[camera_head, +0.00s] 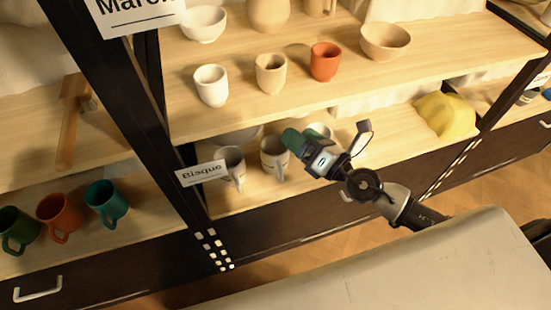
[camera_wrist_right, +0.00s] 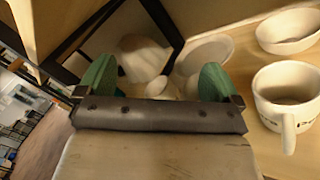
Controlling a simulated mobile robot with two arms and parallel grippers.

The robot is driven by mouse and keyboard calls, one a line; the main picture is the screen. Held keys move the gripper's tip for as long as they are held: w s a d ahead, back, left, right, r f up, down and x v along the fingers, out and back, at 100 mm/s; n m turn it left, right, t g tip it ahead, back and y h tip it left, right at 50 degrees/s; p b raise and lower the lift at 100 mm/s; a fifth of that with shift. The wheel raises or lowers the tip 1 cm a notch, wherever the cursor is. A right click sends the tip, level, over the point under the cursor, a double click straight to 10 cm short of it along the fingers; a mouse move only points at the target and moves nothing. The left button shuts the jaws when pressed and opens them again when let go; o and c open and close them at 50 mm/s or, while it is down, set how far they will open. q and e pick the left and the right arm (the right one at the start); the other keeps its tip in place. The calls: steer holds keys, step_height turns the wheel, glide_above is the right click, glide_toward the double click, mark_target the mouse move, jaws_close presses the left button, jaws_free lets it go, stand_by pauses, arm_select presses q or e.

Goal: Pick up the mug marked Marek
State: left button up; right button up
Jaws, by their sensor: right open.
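My right gripper (camera_head: 297,142) reaches into the lower shelf in the head view. In the right wrist view its two green fingertips (camera_wrist_right: 157,80) are wide apart with nothing between them. A pale mug (camera_head: 273,158) stands on the lower shelf just left of the gripper, close to its fingers. A second pale mug (camera_head: 232,166) stands further left. In the right wrist view a white mug (camera_wrist_right: 286,100) stands at the right, outside the fingers, handle toward the camera, with dark lettering too small to read. I cannot tell which mug is marked Marek. My left gripper is out of view.
A sign (camera_head: 137,12) reading Marek, partly cut off, is at upper left. A Bisque label (camera_head: 201,173) marks the lower shelf. The upper shelf (camera_head: 440,70) above my gripper holds cups and bowls. A white bowl (camera_wrist_right: 290,30) stands behind the mug. A yellow object (camera_head: 445,115) lies at right.

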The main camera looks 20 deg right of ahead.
steer(key=d+f+n+g, duration=0.3)
steer(key=f+n+g, duration=0.35)
steer(key=n, duration=0.45)
steer(key=b, duration=0.2)
glide_toward(264, 144)
steer(key=x, duration=0.6)
steer(key=shift+d, duration=0.1)
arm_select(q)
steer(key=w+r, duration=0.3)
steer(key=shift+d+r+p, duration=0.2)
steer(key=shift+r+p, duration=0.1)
arm_select(e)
steer(key=c, duration=1.1)
